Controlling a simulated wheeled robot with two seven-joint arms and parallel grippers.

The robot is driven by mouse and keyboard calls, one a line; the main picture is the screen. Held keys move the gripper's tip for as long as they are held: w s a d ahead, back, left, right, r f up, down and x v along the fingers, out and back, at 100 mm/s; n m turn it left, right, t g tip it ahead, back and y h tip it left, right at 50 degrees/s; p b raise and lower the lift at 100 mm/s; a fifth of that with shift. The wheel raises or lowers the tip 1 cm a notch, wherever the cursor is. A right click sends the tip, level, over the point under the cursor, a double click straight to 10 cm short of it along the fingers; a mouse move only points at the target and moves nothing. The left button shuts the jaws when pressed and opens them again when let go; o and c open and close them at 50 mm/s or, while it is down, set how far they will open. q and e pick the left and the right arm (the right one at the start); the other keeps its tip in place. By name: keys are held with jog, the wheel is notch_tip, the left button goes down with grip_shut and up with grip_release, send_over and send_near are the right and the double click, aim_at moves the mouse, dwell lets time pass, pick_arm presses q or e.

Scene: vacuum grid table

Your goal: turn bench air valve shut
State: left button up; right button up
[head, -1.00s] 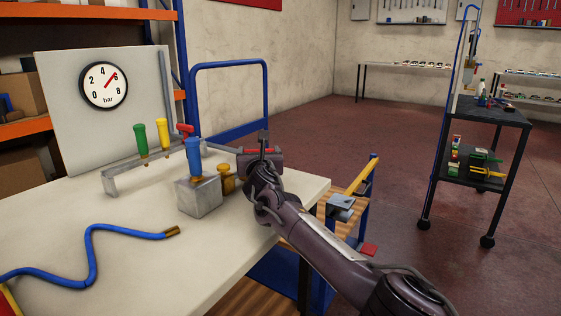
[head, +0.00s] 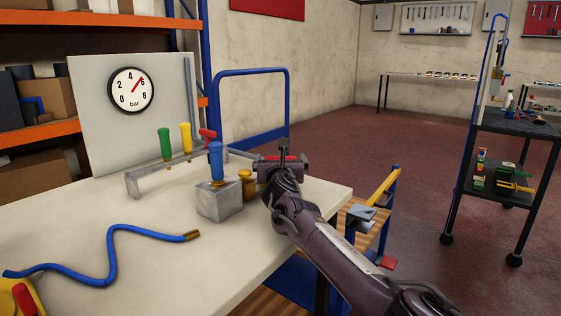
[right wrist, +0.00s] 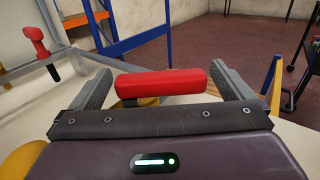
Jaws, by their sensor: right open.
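A red bar handle (right wrist: 160,84), which looks like the air valve's lever, lies crosswise between the spread fingers of my right gripper (right wrist: 162,88). In the head view the red handle (head: 286,157) shows at my right gripper (head: 284,160), over the table's right edge. The gripper is open, with a finger near each end of the bar; I cannot tell if they touch it. The valve body is mostly hidden behind the gripper. The pressure gauge (head: 131,90) has its red needle between 4 and 6 bar. My left gripper is not in view.
A metal block with a blue handle (head: 216,160) and a brass fitting (head: 247,186) stand just left of the gripper. Green (head: 165,143), yellow (head: 186,138) and red (head: 207,134) handled tools sit in a rack. A blue hose (head: 112,250) lies on the bench (head: 180,270).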

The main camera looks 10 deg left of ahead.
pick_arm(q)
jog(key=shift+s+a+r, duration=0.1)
pick_arm(e)
jog(key=shift+s+r, duration=0.1)
jog(key=shift+s, duration=0.05)
jog(key=shift+s+d, duration=0.1)
jog(key=shift+s, duration=0.1)
jog(key=shift+s+d+p, duration=0.15)
jog(key=shift+s+p, duration=0.5)
jog(key=shift+s, duration=0.35)
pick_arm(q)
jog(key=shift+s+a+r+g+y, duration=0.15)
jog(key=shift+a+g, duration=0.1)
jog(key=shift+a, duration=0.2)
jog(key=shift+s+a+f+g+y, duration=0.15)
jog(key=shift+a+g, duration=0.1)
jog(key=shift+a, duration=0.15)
pick_arm(e)
jog(key=shift+s+d, duration=0.15)
jog(key=shift+s, duration=1.1)
jog(key=shift+s+d, duration=0.15)
jog(key=shift+s, duration=1.1)
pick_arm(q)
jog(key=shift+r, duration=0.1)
